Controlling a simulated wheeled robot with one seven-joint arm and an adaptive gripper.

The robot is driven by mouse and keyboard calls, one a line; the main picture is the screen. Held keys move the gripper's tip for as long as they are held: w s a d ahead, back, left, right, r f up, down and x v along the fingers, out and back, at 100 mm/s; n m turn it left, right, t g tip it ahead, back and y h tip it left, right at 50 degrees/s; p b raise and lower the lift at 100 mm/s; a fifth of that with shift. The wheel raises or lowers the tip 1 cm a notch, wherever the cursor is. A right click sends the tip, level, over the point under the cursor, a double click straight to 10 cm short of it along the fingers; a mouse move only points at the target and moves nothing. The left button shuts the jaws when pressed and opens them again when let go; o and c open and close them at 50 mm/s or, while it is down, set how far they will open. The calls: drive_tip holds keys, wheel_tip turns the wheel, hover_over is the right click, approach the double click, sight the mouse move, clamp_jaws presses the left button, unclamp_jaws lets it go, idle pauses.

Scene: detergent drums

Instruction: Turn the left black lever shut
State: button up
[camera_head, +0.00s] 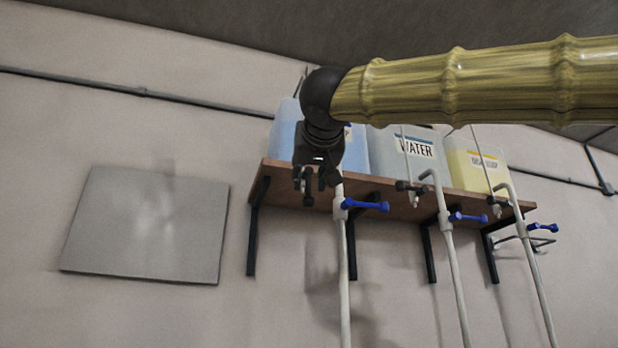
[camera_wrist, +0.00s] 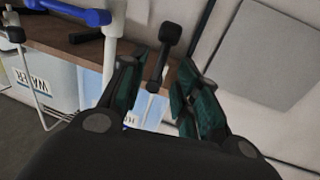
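In the wrist view, the left black lever (camera_wrist: 162,60), a short bar with thick ends, lies between the fingertips of my gripper (camera_wrist: 160,72). The green-padded fingers are open, one on each side of the lever, with gaps showing; I see no clear grip on it. In the head view, my gripper (camera_head: 317,182) points down at the left end of the shelf, in front of the light-blue container (camera_head: 285,130). There it largely hides the left black lever, and its contact with the lever cannot be made out.
A wooden shelf (camera_head: 385,203) on black brackets also holds the WATER container (camera_head: 385,148) and a yellow one (camera_head: 465,170). A blue lever (camera_head: 365,205) sits on the white pipe (camera_head: 346,270) just right of my gripper. A grey panel (camera_head: 150,225) hangs at left.

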sight(309, 182)
drive_tip(key=shift+w+a+p, duration=0.2)
drive_tip(key=shift+w+p, duration=0.55)
drive_tip(key=shift+w, duration=1.45)
clamp_jaws()
